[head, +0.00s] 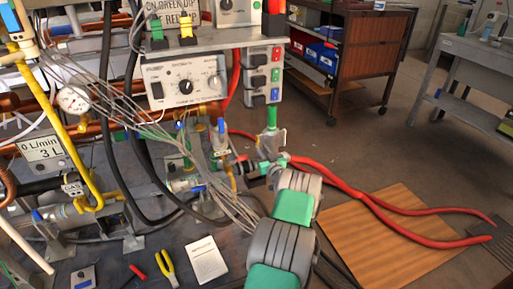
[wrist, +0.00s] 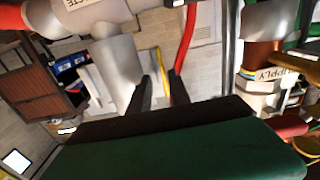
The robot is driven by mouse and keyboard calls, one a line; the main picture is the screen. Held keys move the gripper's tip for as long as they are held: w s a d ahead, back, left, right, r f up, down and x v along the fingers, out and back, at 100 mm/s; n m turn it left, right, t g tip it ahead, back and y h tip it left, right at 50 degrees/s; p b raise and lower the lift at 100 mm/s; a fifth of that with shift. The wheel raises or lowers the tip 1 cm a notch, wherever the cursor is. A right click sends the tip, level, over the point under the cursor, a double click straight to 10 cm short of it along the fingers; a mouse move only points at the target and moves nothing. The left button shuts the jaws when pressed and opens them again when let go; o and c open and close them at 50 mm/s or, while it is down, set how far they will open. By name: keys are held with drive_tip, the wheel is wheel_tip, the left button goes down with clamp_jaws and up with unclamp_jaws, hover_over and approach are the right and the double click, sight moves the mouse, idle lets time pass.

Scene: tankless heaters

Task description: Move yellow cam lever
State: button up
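A small upright yellow lever-like piece (head: 187,31) stands on the shelf above the control box in the head view, right of a similar green piece (head: 156,38). I take it as the yellow cam lever, but cannot be sure. My gripper (wrist: 159,76) shows in the wrist view with two dark fingers apart. A thin yellow strip (wrist: 161,72) shows between or behind them; I cannot tell what it is or whether it touches. In the head view my arm reaches into the pipework, and my fingers are hard to make out.
A control box (head: 183,82) with dials hangs under the shelf. A yellow bent pipe (head: 69,140), a gauge (head: 73,100) and cables crowd the left. Pliers (head: 167,268) and a white card (head: 206,259) lie on the bench. Red hoses (head: 390,212) run right. A wooden cabinet (head: 375,55) stands behind.

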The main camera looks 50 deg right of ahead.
sight(259, 145)
drive_tip(key=x, duration=0.3)
drive_tip(key=shift+w+d+b, duration=0.15)
drive_tip(key=shift+d+b, duration=0.05)
drive_tip(key=shift+b, duration=0.15)
drive_tip(key=shift+c, duration=0.2)
clamp_jaws()
drive_tip(key=shift+a, duration=0.1)
idle(0.8)
